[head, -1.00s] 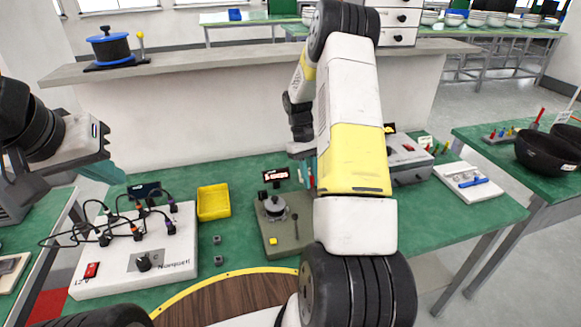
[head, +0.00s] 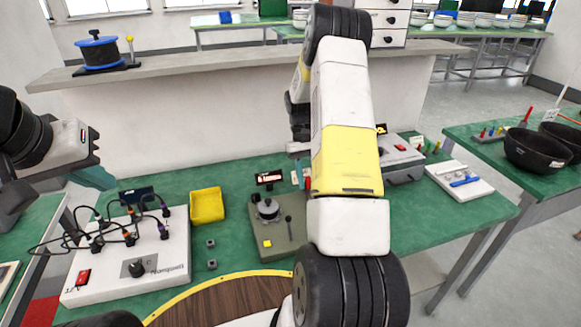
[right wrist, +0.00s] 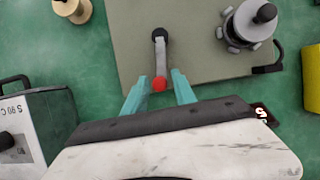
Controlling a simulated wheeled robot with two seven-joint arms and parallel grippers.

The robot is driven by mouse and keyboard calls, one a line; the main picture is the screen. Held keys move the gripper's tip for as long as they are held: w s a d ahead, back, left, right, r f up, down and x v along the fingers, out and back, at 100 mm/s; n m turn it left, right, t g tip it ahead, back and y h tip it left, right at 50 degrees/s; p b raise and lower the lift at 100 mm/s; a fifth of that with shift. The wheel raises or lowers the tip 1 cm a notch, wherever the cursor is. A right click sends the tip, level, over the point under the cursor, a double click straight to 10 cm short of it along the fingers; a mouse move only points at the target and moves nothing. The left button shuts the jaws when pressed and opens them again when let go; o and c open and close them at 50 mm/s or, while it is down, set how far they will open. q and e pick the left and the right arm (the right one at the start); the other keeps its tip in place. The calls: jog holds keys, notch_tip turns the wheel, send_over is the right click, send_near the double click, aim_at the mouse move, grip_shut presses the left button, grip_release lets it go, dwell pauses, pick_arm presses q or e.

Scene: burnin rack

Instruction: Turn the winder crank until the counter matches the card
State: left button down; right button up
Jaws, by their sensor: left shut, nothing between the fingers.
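The winder's grey-green base (head: 273,238) stands on the bench with a silver drum (head: 267,208), a small yellow block and a dark counter display (head: 268,178). The counter's digits are too small to read. In the right wrist view a grey crank arm (right wrist: 159,58) with a red knob (right wrist: 158,85) lies over the base (right wrist: 120,30). My right gripper (right wrist: 159,77) is open, its teal fingers on either side of the knob with gaps visible. My left gripper (head: 98,178) is shut and empty at the left.
A white panel with cables (head: 125,270) and a yellow tray (head: 207,205) stand left of the winder. A grey box (head: 403,160) stands right of it. A blue-flanged spool (head: 98,50) sits on the rear ledge.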

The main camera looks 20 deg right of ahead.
jog(key=shift+o, duration=0.2)
jog(key=v, duration=0.7)
jog(key=shift+r, duration=0.2)
dwell(0.4)
